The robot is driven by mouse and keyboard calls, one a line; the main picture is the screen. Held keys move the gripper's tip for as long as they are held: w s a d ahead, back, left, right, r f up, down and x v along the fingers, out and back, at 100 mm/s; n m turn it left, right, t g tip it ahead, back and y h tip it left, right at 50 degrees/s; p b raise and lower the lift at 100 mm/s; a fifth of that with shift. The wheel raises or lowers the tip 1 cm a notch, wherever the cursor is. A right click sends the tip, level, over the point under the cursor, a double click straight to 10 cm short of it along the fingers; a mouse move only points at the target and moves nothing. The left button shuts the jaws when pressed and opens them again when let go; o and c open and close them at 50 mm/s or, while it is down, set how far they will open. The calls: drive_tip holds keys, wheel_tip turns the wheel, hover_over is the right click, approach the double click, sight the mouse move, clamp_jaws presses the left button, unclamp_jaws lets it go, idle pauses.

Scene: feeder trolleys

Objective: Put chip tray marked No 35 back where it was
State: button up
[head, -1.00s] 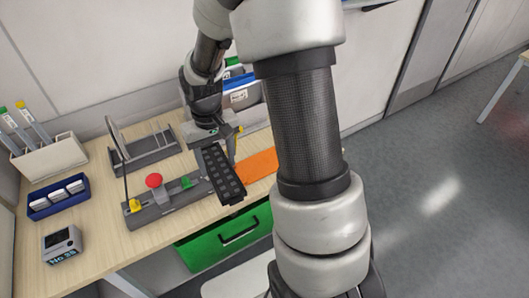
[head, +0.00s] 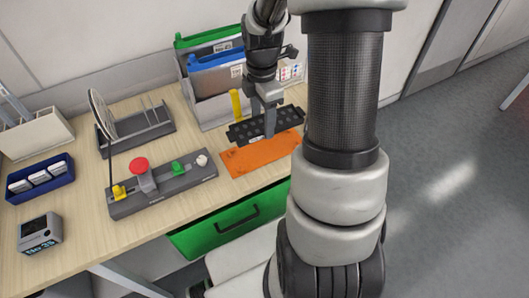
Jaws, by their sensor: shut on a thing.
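The chip tray (head: 288,118) is a long black strip with rows of pockets. My gripper (head: 268,126) points down and is shut on it near its middle. The tray is held roughly level at the back edge of an orange mat (head: 257,155), and I cannot tell whether it touches anything below. A small grey device (head: 40,233) at the front left has a display that seems to read No 35. I cannot read any marking on the held tray.
A file rack (head: 213,113) with green and blue folders stands behind the tray, a yellow upright piece (head: 235,103) at its front. A grey fixture (head: 165,186) with a red knob lies left of the mat. A slotted stand (head: 137,128) and blue box (head: 41,176) are further left.

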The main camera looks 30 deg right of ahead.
wheel_tip(320, 180, down, 10)
drive_tip(key=shift+d+f, duration=0.1)
drive_tip(key=shift+f+b, duration=0.55)
drive_tip(key=shift+b, duration=0.15)
drive_tip(key=o, duration=1.1)
drive_tip(key=shift+o, duration=0.2)
wheel_tip(320, 180, up, 13)
drive_tip(key=shift+r+p, duration=0.15)
drive_tip(key=shift+p, duration=0.7)
